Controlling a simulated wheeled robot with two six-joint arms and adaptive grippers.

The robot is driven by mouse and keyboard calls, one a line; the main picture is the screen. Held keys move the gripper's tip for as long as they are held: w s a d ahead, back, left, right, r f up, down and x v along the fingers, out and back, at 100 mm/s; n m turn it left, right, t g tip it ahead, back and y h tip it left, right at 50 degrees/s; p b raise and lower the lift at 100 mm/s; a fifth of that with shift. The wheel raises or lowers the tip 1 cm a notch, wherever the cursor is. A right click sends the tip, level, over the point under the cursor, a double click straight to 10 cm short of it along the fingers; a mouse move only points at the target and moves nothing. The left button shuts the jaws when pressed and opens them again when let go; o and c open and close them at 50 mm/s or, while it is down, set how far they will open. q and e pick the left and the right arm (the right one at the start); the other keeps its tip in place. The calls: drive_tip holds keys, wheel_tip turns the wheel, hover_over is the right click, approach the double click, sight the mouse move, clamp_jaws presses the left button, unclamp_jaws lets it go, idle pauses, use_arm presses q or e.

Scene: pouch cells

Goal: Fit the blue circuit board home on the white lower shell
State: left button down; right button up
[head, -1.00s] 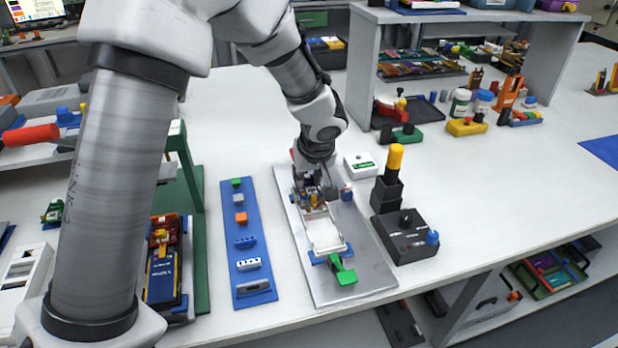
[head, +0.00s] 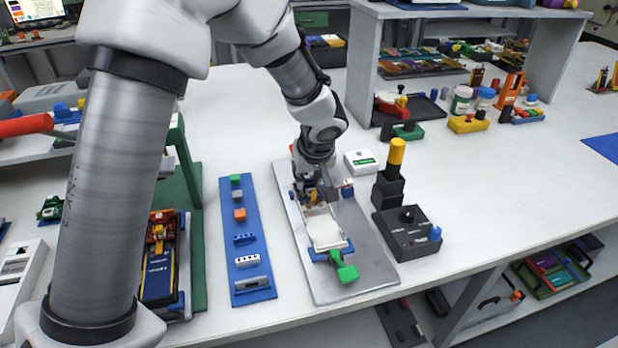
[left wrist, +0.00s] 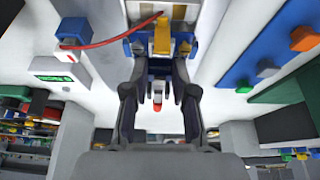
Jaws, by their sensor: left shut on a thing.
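The white lower shell (head: 326,232) lies on a grey metal plate (head: 365,275), with blue blocks and a green clamp (head: 345,272) at its near end. My left gripper (head: 316,194) is low over the shell's far end and shut on a small part. In the left wrist view my two dark fingers (left wrist: 160,62) close around a blue piece (left wrist: 139,47) with a yellow part (left wrist: 162,36) beside it. This piece looks like the circuit board, mostly hidden by the fingers. I cannot tell whether it touches the shell. My right gripper is not in view.
A black box with a yellow-topped post (head: 405,235) stands right of the plate, and a small white box (head: 361,162) behind it. A blue strip (head: 246,240) with several small parts lies left. A red wire (left wrist: 105,43) runs near the fingers.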

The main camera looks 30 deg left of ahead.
use_arm(q)
drive_tip(key=shift+f, duration=0.25)
drive_tip(key=c, duration=0.9)
unclamp_jaws()
drive_tip(key=shift+o, duration=0.2)
drive_tip(key=shift+r, duration=0.1)
drive_tip(key=v, duration=1.2)
